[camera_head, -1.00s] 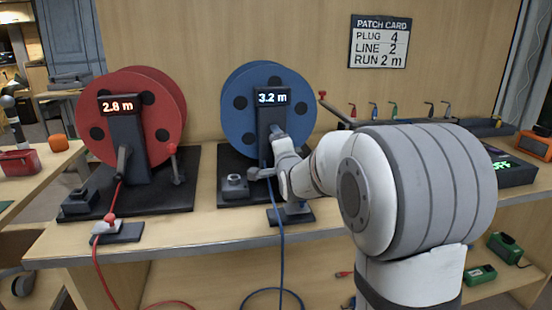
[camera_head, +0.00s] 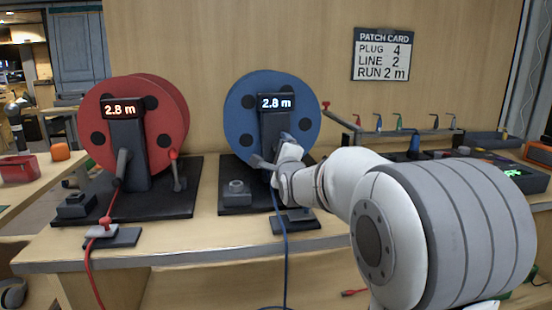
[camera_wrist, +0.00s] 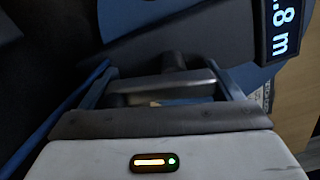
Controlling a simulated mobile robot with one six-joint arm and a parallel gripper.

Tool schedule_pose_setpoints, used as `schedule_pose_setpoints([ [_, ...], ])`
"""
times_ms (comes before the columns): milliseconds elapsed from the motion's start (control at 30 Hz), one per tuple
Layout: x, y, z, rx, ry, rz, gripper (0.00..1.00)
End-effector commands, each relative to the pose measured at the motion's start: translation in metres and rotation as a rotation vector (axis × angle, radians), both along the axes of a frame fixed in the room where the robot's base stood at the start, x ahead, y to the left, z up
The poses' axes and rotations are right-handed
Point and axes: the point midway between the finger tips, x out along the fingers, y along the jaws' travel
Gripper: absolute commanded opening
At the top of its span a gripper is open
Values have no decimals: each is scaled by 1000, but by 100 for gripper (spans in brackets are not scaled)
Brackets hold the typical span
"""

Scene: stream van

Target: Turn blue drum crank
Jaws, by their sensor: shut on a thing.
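The blue drum (camera_head: 243,123) stands upright on a black base at the middle of the bench. The display (camera_head: 276,103) on its dark post reads 2.8 m; part of that display also shows in the wrist view (camera_wrist: 285,28). My gripper (camera_head: 272,160) is in front of the post, low on the drum. In the wrist view, my gripper (camera_wrist: 160,84) has its two fingers on either side of the grey crank handle (camera_wrist: 160,91) and is shut on it. In the head view my gripper mostly hides the crank. A blue line (camera_head: 282,255) runs down over the bench front.
A red drum (camera_head: 150,155) with its own crank (camera_head: 178,172) and a 2.8 m display stands to the left. The patch card (camera_head: 381,54) on the wall reads plug 4, line 2, run 2 m. A rack of coloured plugs (camera_head: 405,125) is at the right.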

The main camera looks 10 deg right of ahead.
Motion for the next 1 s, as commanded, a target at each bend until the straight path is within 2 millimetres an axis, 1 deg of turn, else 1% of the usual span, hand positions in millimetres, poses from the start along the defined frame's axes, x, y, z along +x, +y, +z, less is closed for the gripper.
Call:
schedule_pose_setpoints([
  [300, 0, 0, 0, 1, 0, 0, 62],
  [333, 0, 0, 0, 1, 0, 0, 86],
  [500, 0, 0, 0, 0, 0, 0, 100],
  [767, -2, 0, 1, 0, 0, 0, 100],
  [867, -11, 0, 2, 0, 0, 0, 100],
  [1000, -34, 0, 3, 0, -1, 0, 100],
])
